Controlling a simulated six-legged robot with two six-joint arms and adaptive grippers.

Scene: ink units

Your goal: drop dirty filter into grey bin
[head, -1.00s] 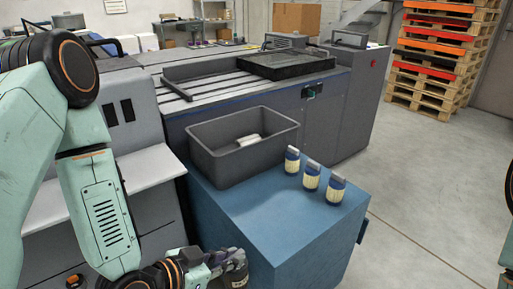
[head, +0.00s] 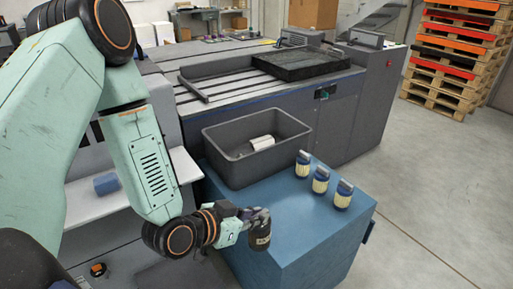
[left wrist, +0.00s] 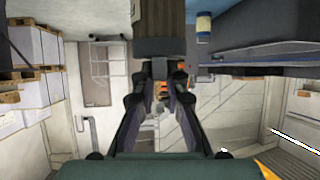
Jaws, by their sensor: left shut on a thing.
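My left gripper (head: 246,222) is shut on a dark, dirty filter (head: 261,230) with a pale label patch. It holds the filter beside the near left side of the blue cabinet (head: 315,222), in front of the grey bin. In the left wrist view the filter (left wrist: 160,22) shows as a brown ribbed body beyond the fingers (left wrist: 160,85). The open-topped grey bin (head: 228,169) stands on the cabinet, with a pale cylinder (head: 262,142) lying inside. My right gripper is out of view.
Three blue-and-cream canisters (head: 303,164) stand in a row on the cabinet, right of the bin. A blue cylinder (head: 106,184) lies on the pale ledge at left. A grey machine (head: 345,110) stands behind the bin. The cabinet top's front part is clear.

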